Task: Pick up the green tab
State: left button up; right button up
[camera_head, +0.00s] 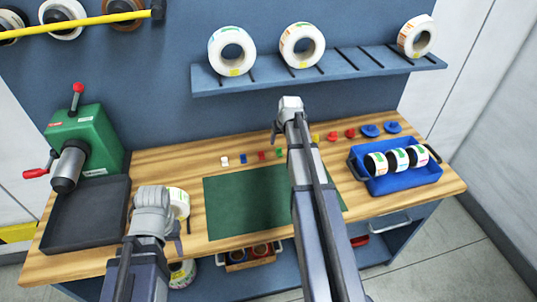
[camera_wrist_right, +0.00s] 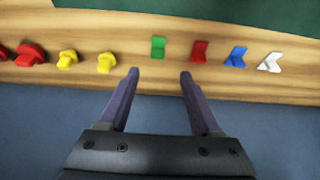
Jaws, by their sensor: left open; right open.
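The green tab (camera_wrist_right: 158,46) lies on the wooden bench top in a row of coloured tabs. In the wrist view it is just beyond my open right gripper (camera_wrist_right: 159,74), roughly centred between the fingers and not touched by them. In the head view the green tab (camera_head: 280,153) shows just left of my right arm, and my right gripper (camera_head: 291,125) reaches over the row. My left gripper (camera_head: 155,222) is open at the left front of the bench, beside a white label roll (camera_head: 180,202), with no object visible in it.
In the wrist view, a red tab (camera_wrist_right: 199,50) is right of the green one and a yellow tab (camera_wrist_right: 106,62) left. A green mat (camera_head: 235,205) lies before the row. A blue crate of rolls (camera_head: 400,183) stands right, and a shelf (camera_head: 350,72) with rolls hangs behind.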

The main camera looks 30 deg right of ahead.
aim_at(279, 149)
jog(key=shift+w+d+f+b, duration=0.15)
jog(key=shift+f+b, duration=0.35)
jog(key=shift+f, duration=0.1)
jog(key=shift+b+x, duration=0.7)
jog(key=shift+x, duration=0.05)
jog(key=shift+f, duration=0.1)
jog(key=b+x, duration=0.5)
jog(key=shift+f, duration=0.1)
grip_shut()
